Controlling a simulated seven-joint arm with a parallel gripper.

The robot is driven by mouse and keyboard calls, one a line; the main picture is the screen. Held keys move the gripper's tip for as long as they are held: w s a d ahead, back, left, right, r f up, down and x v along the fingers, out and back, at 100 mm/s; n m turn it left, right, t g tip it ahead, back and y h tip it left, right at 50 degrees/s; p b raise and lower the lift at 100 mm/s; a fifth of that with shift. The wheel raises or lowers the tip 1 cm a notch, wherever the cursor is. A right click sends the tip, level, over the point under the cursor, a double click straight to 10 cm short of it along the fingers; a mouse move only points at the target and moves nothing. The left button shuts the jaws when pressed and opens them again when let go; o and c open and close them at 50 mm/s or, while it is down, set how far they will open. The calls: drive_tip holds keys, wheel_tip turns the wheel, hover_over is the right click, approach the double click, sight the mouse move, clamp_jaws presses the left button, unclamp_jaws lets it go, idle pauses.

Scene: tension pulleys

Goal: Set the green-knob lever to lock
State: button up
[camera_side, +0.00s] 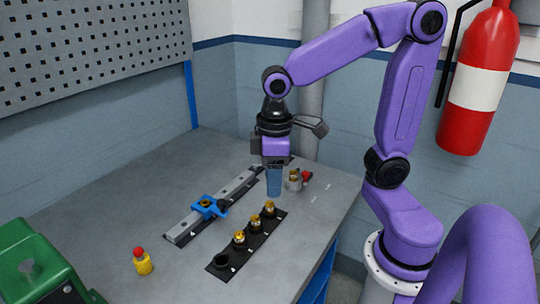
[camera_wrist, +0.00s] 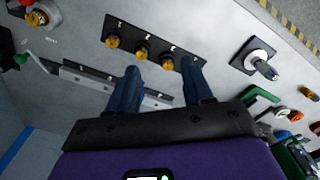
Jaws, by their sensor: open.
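A small green knob (camera_wrist: 20,58) shows at the left edge of the wrist view, beside a brass-coloured part on a light mount (camera_wrist: 40,16). It seems to be the lever's knob; its arm and lock mark are too small to read. In the side view I cannot make out the green knob; a red-knobbed mount (camera_side: 296,181) stands just right of my gripper. My gripper (camera_side: 273,193) points down above the table, open and empty. In the wrist view its two blue fingers (camera_wrist: 160,78) are apart, with the green knob well to their left.
A black strip (camera_side: 252,241) carries several brass pulleys. Beside it lies a grey rail (camera_side: 182,235) with a blue carriage (camera_side: 207,207). A yellow part with a red top (camera_side: 143,264) and a green machine (camera_side: 38,265) are at front left.

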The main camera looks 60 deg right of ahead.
drive_tip(key=w+d+r+m, duration=0.3)
drive_tip(key=w+d+m, duration=0.4)
drive_tip(key=w+d, duration=0.6)
drive_tip(key=w+d+r+m, duration=0.1)
drive_tip(key=w+d+m, duration=0.15)
drive_tip(key=d, duration=0.45)
drive_tip(key=w+d+m, duration=0.2)
drive_tip(key=d+m, duration=0.1)
drive_tip(key=d, duration=0.4)
drive_tip(key=f, duration=1.7)
drive_tip(key=shift+w+d, duration=0.15)
drive_tip(key=shift+w, duration=0.05)
